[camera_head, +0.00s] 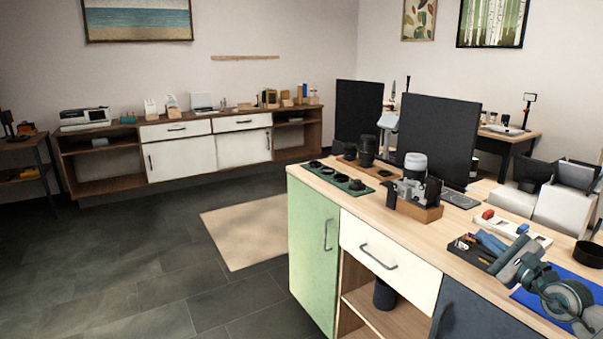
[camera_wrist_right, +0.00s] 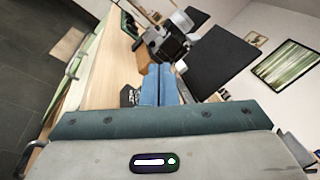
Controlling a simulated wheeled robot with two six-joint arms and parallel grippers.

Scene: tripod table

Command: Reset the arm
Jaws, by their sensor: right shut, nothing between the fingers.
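My right gripper (camera_head: 484,240) is over the right part of the wooden counter (camera_head: 395,225), its arm coming in from the lower right. Its blue fingers are together with nothing between them, and they also show in the right wrist view (camera_wrist_right: 159,84). The fingers point toward the camera with the pale lens (camera_head: 415,165) on its wooden block (camera_head: 415,210), with a gap between. A dark tray (camera_head: 467,252) with small items lies by the fingertips, partly covered. My left gripper is not in view.
Two dark upright panels (camera_head: 437,135) stand along the back of the counter. A green mat with dark round parts (camera_head: 340,178) lies at the left end. A white tray (camera_head: 512,228), grey boxes and a blue mat (camera_head: 540,300) are near the arm. The counter's front middle is clear.

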